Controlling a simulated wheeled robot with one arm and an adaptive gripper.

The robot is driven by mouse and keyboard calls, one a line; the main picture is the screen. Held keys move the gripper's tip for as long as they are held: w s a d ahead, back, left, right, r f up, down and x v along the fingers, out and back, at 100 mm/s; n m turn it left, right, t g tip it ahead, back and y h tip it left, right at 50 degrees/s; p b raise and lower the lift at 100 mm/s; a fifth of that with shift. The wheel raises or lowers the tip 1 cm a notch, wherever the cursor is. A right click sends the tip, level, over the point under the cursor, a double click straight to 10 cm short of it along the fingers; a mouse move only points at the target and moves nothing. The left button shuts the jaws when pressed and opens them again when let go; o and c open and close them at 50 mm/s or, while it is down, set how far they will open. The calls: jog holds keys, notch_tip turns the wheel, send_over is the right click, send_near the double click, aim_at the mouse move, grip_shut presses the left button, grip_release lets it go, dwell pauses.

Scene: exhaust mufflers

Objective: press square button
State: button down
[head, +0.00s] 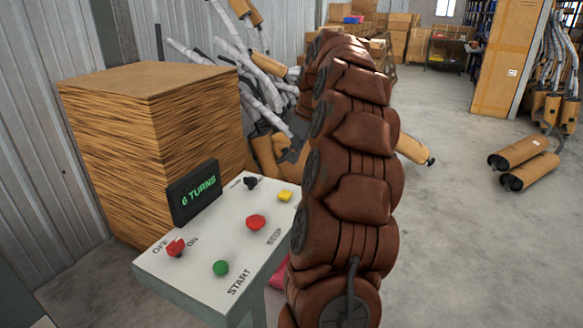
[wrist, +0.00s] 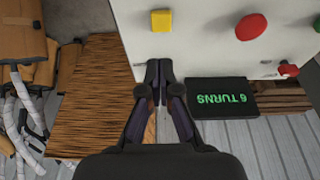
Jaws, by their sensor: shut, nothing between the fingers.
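The yellow square button (head: 285,196) sits on the white top of the control panel (head: 205,262), near its right edge, beside my brown arm. In the wrist view the yellow square button (wrist: 161,20) is at the top, in plain sight. My gripper (wrist: 160,68) is shut and empty. Its fingertips show below the button in the picture, over the panel's edge, with a visible gap between them and the button. Their height above the panel is hard to tell. In the head view my arm largely hides the gripper.
The panel also has a red button (head: 256,222), a green button (head: 221,268), a red switch (head: 175,247), a black knob (head: 250,183) and a "6 TURNS" display (head: 194,194). Mufflers (head: 520,160) lie on the floor at right.

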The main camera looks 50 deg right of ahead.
jog(key=shift+v, duration=0.9)
jog(key=s+a+f+g+p, duration=0.1)
jog(key=s+a, duration=0.1)
jog(key=a, duration=1.1)
jog(key=s+a+g+p, duration=0.1)
jog(key=s+a, duration=0.2)
jog(key=a, duration=1.1)
jog(key=s+a+f+m+g, duration=0.1)
jog(key=s+a+f, duration=0.2)
jog(key=s, duration=0.4)
jog(key=s+a+f+m+g+p, duration=0.1)
jog(key=s+a+f, duration=0.2)
jog(key=s, duration=0.5)
jog(key=s+a+f+m+g+p, duration=0.1)
jog(key=s+a+f, duration=0.2)
jog(key=s+a, duration=0.2)
jog(key=shift+s+f+h, duration=0.4)
jog(key=shift+s, duration=0.8)
